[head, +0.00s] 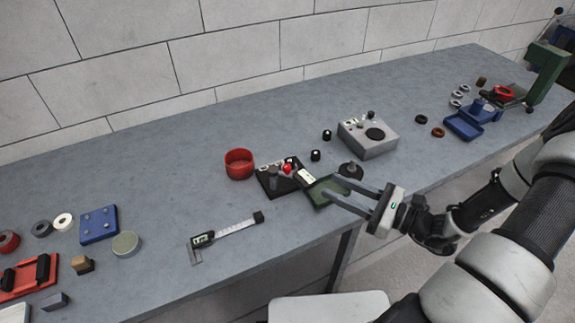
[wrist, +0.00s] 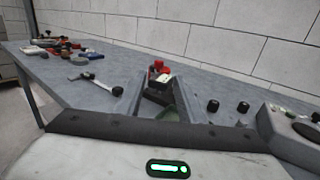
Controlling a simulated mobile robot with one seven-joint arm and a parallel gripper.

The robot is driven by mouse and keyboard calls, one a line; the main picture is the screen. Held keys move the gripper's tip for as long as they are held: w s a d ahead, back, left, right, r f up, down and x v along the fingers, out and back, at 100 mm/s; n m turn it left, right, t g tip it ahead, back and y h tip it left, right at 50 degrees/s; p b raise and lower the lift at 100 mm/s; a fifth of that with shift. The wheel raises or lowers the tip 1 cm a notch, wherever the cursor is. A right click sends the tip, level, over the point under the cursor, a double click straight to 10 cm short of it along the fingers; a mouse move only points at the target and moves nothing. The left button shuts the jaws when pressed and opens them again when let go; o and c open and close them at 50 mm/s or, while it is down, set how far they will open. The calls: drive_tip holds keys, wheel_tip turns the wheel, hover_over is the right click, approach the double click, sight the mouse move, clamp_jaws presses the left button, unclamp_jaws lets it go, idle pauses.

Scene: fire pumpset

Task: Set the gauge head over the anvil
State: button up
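A small gauge stand with a black base (head: 270,184) sits mid-bench; it also shows in the wrist view (wrist: 157,97). On it are a grey post (head: 273,171), which may be the anvil, and a red knob (head: 287,168). The gauge head, with a pale display (head: 305,176), is at the stand's right side. It also shows in the wrist view (wrist: 163,78). I cannot tell whether it is over the anvil. My gripper (head: 332,186) is open and empty, its fingers pointing at the stand from the right; they also show in the wrist view (wrist: 161,84).
A red cup (head: 239,163) stands behind the stand, a caliper (head: 225,232) lies front left, and a grey box with dials (head: 368,140) stands right. Black knobs (head: 316,155) lie between.

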sight(287, 166)
drive_tip(key=x, duration=1.5)
drive_tip(key=shift+f, duration=0.1)
clamp_jaws()
